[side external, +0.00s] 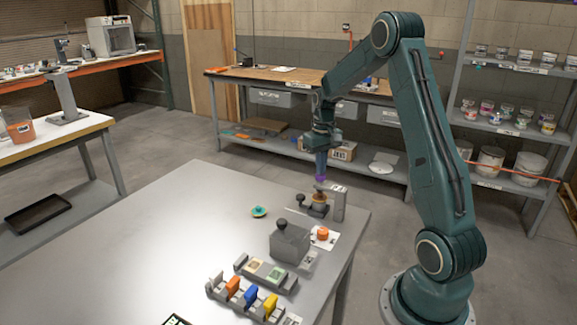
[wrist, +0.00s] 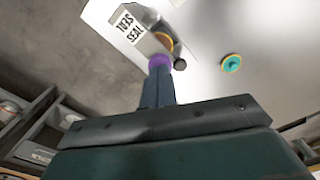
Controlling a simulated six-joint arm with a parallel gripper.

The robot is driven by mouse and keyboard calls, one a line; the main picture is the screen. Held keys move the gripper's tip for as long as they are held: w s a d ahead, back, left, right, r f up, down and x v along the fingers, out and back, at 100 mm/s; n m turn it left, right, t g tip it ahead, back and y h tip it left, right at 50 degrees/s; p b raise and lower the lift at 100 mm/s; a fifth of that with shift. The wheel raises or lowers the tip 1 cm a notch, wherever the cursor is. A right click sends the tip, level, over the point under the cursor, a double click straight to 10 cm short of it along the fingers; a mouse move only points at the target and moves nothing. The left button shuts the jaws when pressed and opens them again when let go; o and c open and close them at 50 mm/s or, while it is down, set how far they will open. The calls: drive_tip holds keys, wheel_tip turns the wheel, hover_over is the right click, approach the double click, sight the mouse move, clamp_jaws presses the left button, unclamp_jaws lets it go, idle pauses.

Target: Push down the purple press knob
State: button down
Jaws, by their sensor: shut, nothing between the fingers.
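The purple press knob (side external: 319,187) sits at the top of a small grey press stand (side external: 338,200) near the far right corner of the table. In the wrist view the purple knob (wrist: 159,62) shows right at the end of my fingers. My gripper (side external: 321,174) points straight down over the knob, with its fingers shut and empty. In the wrist view my gripper (wrist: 157,76) overlaps the knob's edge; I cannot tell whether the tips touch it. An orange-brown part (side external: 319,198) lies below the knob. The stand carries a "TUBE SEAL" label (wrist: 130,25).
A teal and yellow disc (side external: 259,212) lies left of the press. A grey block with a black knob (side external: 290,242), an orange cap (side external: 323,233) and a rack with orange, blue and yellow pieces (side external: 250,297) stand nearer. The table's left part (side external: 130,270) is clear.

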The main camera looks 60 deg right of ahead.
drive_tip(key=shift+f, duration=0.85)
drive_tip(key=shift+r, duration=1.1)
drive_tip(key=shift+r, duration=0.1)
idle(0.5)
drive_tip(key=shift+r, duration=1.9)
